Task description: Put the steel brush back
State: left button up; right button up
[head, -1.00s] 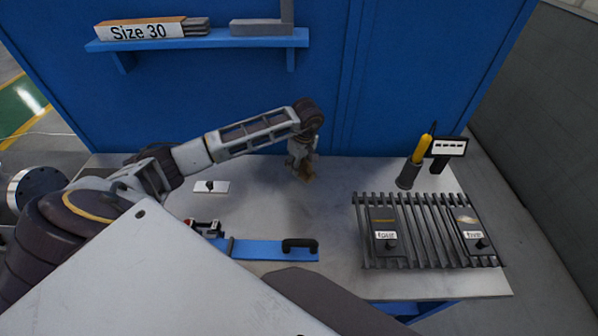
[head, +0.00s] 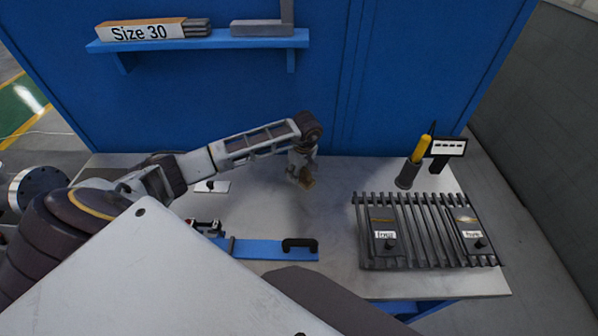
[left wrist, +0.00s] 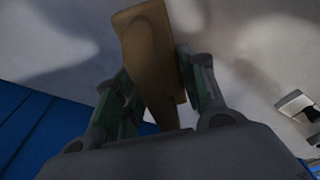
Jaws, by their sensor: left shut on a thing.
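The steel brush appears as a flat brown, wood-like piece (left wrist: 148,50) in the left wrist view. In the head view it is a small brown patch (head: 305,182) over the back middle of the table. My left gripper (head: 300,173) is shut on it, pointing down, with the green-grey fingers on either side of it. I cannot see the bristles, and I cannot tell whether the brush touches the table. My right gripper is not in view.
A dark slatted rack (head: 430,235) with two labelled plates is at the right. A cup (head: 407,176) with a yellow-handled tool and a small sign (head: 448,147) stand behind it. A blue fixture (head: 265,249) lies in front. A blue wall with a shelf (head: 210,40) rises behind.

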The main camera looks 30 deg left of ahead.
pick_arm(q)
jog(key=shift+f, duration=0.1)
jog(key=o, duration=1)
jog(key=r, duration=0.4)
jog(key=d+r, duration=0.1)
jog(key=r, duration=0.3)
jog(key=r+b, duration=0.1)
jog(key=r, duration=0.2)
jog(key=shift+s+d+r, duration=0.2)
jog(key=shift+d+r, duration=0.15)
jog(key=shift+r, duration=0.2)
jog(key=shift+s+d, duration=0.1)
jog(key=shift+s, duration=0.05)
